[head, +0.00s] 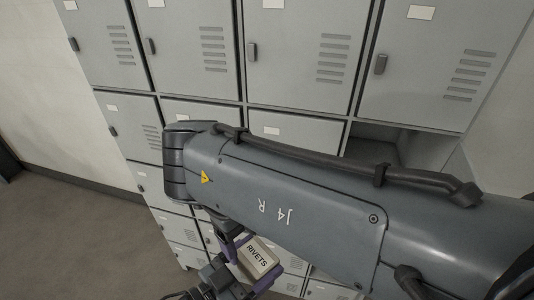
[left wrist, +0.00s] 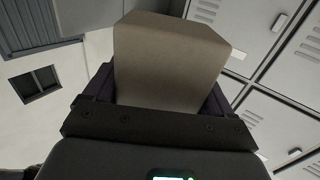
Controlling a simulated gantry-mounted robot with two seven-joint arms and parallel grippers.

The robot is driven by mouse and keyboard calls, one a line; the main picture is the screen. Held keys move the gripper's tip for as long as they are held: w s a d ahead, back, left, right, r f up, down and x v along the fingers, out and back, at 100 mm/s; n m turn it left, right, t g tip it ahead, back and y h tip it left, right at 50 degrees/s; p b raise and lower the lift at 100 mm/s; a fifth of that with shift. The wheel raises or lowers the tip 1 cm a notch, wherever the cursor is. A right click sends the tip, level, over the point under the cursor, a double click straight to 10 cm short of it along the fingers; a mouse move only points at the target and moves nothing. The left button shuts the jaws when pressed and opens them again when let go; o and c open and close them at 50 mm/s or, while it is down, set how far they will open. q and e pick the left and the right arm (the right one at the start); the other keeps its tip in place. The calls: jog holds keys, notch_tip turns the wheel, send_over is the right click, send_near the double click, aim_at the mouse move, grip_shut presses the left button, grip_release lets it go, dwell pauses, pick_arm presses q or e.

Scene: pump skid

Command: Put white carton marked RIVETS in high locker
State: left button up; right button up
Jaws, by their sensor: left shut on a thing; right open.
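The white carton marked RIVETS (head: 262,254) is held in my left gripper (head: 245,263), low in the head view, with its label showing. It fills the middle of the left wrist view (left wrist: 165,68), between the purple fingers. The grey locker bank (head: 245,102) fills the back. Its top-row doors, such as the one at upper right (head: 430,60), are shut. An open compartment (head: 372,140) shows under the top row at the right, partly hidden by my right arm. My right gripper cannot be made out.
My right arm, marked J4 R, crosses the head view in front of the lower lockers and hides much of them. A pale wall (head: 50,120) and bare floor (head: 80,240) lie to the left. Lockers (left wrist: 275,110) also show at right in the left wrist view.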

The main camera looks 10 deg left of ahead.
aim_at(255, 266)
jog(key=f, duration=0.6)
jog(key=s+d+f, duration=0.1)
jog(key=f, duration=0.2)
jog(key=shift+f, duration=0.35)
jog(key=c, duration=0.9)
pick_arm(q)
jog(key=o, duration=1.1)
jog(key=shift+c, duration=0.2)
